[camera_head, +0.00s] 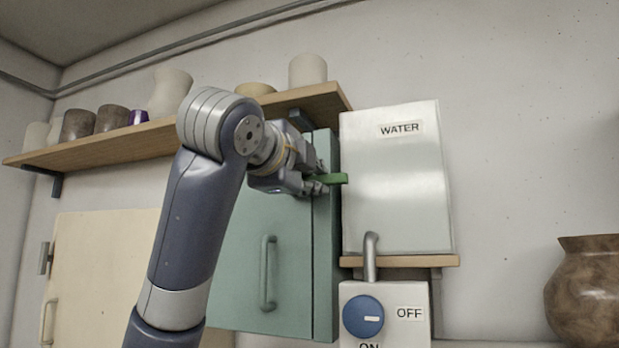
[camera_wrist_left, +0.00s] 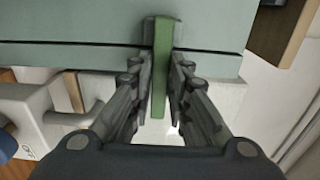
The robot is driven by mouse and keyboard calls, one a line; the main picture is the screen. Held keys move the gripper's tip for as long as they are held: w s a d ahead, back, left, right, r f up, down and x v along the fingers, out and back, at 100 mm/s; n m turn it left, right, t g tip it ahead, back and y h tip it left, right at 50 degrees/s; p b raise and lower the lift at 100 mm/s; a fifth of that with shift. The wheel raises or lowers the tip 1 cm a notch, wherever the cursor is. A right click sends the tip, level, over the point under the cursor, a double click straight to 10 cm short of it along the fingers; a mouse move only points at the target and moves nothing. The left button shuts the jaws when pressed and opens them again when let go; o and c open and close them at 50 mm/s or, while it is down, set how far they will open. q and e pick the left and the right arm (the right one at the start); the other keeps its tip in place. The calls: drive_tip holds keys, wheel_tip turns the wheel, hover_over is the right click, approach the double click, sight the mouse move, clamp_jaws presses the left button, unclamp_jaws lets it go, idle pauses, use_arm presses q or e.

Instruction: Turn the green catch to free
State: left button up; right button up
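The green catch (camera_head: 335,179) is a short bar at the right part of the teal cabinet (camera_head: 290,250), level with the upper door and lying roughly horizontal in the head view. In the left wrist view the catch (camera_wrist_left: 162,65) runs lengthwise between my fingers, over the teal surface and past its edge. My left gripper (camera_head: 318,184) is at the catch, one finger on each side, closed in against it. It also shows in the left wrist view (camera_wrist_left: 161,75). The catch's far part is hidden behind the fingers in the head view. My right gripper is not in view.
A grey-white WATER box (camera_head: 395,185) stands close to the catch's right, on a small wooden shelf (camera_head: 430,261). Below is a switch box with a blue knob (camera_head: 363,316). A wooden shelf (camera_head: 100,148) with pots runs behind my arm. A brown pot (camera_head: 585,290) stands far right.

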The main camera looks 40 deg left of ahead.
use_arm(q)
clamp_jaws()
drive_tip(key=shift+f, duration=0.1)
drive_tip(key=n+b, duration=0.7)
drive_tip(key=n, duration=1)
drive_tip(key=shift+b, duration=0.35)
drive_tip(key=shift+n, duration=0.5)
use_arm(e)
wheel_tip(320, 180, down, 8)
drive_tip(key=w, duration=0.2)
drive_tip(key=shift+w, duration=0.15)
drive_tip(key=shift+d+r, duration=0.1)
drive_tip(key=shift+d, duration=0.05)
